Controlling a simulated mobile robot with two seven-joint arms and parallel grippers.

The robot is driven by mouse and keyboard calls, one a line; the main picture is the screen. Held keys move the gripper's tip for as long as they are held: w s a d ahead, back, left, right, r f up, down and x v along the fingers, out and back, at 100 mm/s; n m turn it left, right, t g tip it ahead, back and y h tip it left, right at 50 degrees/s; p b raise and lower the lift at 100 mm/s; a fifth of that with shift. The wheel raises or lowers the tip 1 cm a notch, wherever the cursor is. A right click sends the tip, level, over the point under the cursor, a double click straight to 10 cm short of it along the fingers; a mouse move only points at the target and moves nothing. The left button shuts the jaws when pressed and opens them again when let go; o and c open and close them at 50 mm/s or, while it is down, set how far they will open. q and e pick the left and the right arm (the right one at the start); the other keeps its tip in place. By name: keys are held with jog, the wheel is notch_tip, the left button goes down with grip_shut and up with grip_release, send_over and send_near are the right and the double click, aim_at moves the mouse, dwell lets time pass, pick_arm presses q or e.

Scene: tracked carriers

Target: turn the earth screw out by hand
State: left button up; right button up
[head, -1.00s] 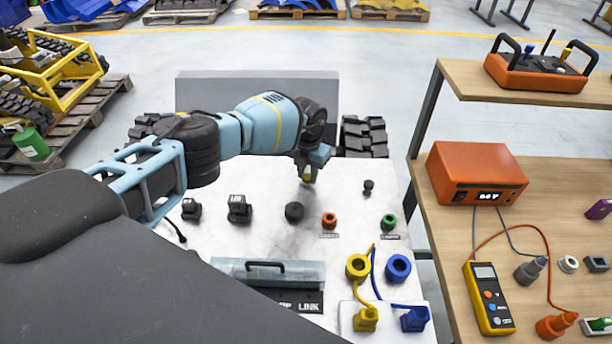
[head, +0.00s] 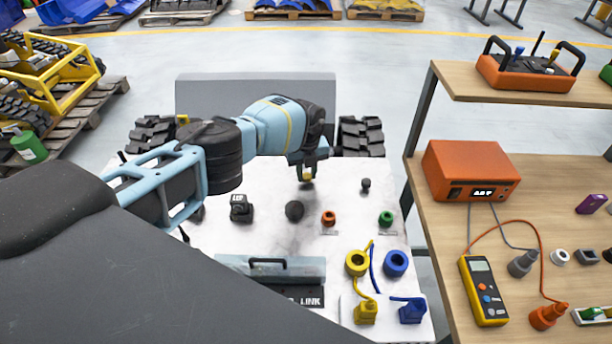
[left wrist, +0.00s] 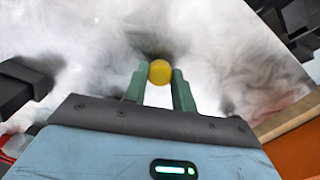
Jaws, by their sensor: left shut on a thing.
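The earth screw, a yellow round head (left wrist: 160,72), sits between the two green fingers of my left gripper (left wrist: 159,88) in the left wrist view. In the head view my left gripper (head: 308,174) points down at the far part of the white panel (head: 345,205), with the yellow screw head (head: 307,178) at its tips. The gripper is shut on the screw head. The screw's lower end is hidden, so I cannot tell whether it is still in the panel. My right gripper is in neither view.
Black knobs (head: 294,210), an orange socket (head: 328,218) and a green socket (head: 386,218) stand near the gripper. Yellow (head: 356,263) and blue (head: 396,263) rings with cables are nearer. A wooden bench (head: 540,200) with a meter (head: 484,291) stands at right.

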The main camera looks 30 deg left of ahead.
pick_arm(q)
jog(key=n, duration=0.4)
jog(key=shift+d+f, duration=0.1)
jog(key=shift+n, duration=1.2)
jog(key=n, duration=0.7)
jog(key=o, duration=0.8)
